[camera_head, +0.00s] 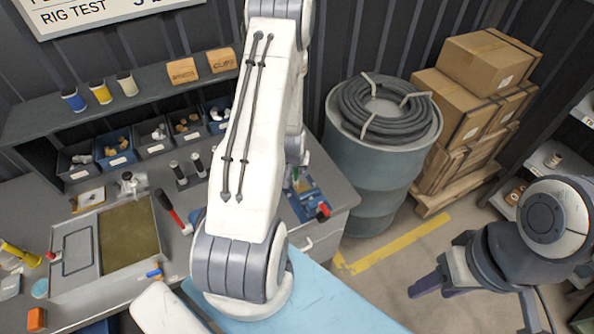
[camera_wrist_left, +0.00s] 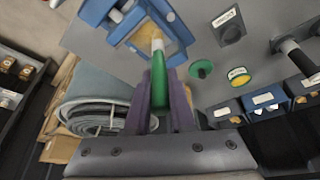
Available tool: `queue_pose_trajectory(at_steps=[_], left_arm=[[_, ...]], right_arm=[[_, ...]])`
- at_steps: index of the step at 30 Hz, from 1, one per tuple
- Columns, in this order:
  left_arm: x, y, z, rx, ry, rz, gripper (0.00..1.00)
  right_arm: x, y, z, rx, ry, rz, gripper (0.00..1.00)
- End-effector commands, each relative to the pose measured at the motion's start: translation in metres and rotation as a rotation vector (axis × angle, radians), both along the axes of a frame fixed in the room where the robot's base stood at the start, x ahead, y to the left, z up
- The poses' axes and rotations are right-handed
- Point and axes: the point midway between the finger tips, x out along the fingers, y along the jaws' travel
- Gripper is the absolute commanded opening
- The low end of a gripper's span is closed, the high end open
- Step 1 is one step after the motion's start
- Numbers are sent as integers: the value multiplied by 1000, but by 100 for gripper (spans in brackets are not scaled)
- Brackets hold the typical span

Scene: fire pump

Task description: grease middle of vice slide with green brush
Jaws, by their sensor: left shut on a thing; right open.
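In the left wrist view my left gripper (camera_wrist_left: 161,82) is shut on the green handle of the brush (camera_wrist_left: 158,94). The brush points away from the gripper, its pale end over the tan area inside the blue vice (camera_wrist_left: 181,53). Whether the bristles touch the slide I cannot tell. In the head view my left arm hides the gripper and the brush; part of a blue fixture (camera_head: 309,203), which looks like the vice, shows right of the arm. My right gripper (camera_head: 428,288) is open and empty at the lower right, over the floor.
A blue-grey drum (camera_head: 370,185) with a coiled hose (camera_head: 383,107) stands beside the bench. Cardboard boxes (camera_head: 485,62) are stacked behind it. Small bins (camera_head: 113,151) line the bench back. A red-handled tool (camera_head: 170,209) lies by a tray (camera_head: 75,262).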

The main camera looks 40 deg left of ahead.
Motion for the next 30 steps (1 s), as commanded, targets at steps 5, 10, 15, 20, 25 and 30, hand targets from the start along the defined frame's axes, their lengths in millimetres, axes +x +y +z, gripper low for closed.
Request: queue_pose_trajectory(at_steps=[5, 10, 15, 20, 25, 30], left_arm=[[1, -2, 21, 0, -1, -2, 0], [3, -4, 36, 0, 0, -7, 0], [4, -7, 48, 1, -1, -11, 0], [5, -8, 49, 0, -1, -12, 0], [5, -8, 48, 0, -1, -12, 0], [5, -8, 48, 1, -1, -12, 0]], right_arm=[[0, 0, 16, 0, 0, -1, 53], [0, 0, 26, 0, 0, -2, 53], [0, 0, 34, -1, 1, -3, 53], [0, 0, 35, -1, 1, -3, 53], [0, 0, 34, -1, 1, -2, 53], [0, 0, 34, -1, 1, -2, 53]])
